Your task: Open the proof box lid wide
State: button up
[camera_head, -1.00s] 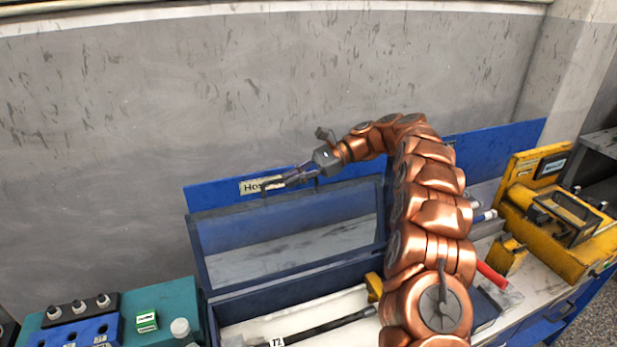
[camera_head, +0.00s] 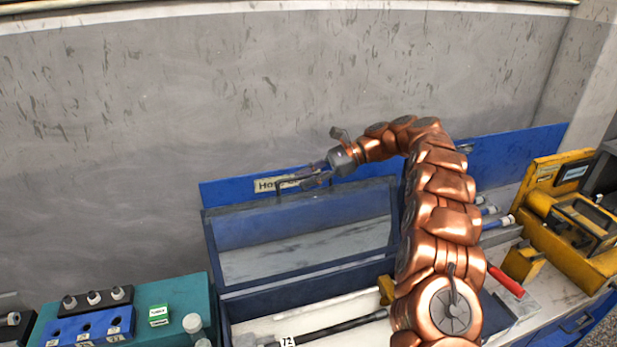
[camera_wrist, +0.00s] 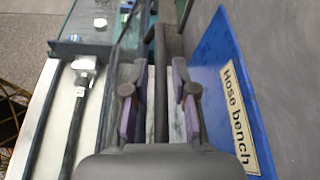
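The proof box (camera_head: 305,288) is a dark blue box on the bench, with its inside in view. Its lid (camera_head: 300,232), a blue frame with a clear pane, stands raised at the back, close to upright. My gripper (camera_head: 312,182) is at the lid's upper edge, beside its dark handle (camera_head: 279,192). In the wrist view the handle bar (camera_wrist: 161,85) runs between the two fingers of my gripper (camera_wrist: 158,92), with a gap visible on each side. The fingers are apart. My arm hides the right part of the box and lid.
A blue backboard with a "Hose bench" label (camera_wrist: 238,115) stands close behind the lid, before the grey wall. A hose (camera_head: 345,326) lies in the box. A teal unit (camera_head: 180,297) is at left; a yellow machine (camera_head: 560,225) and red-handled tool (camera_head: 505,281) are at right.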

jog(key=shift+o, duration=0.5)
jog(key=shift+r, duration=0.1)
jog(key=shift+d+r, duration=0.1)
jog(key=shift+r, duration=0.05)
notch_tip(320, 180, up, 8)
jog(key=shift+w+r, duration=0.1)
jog(key=shift+r, duration=0.7)
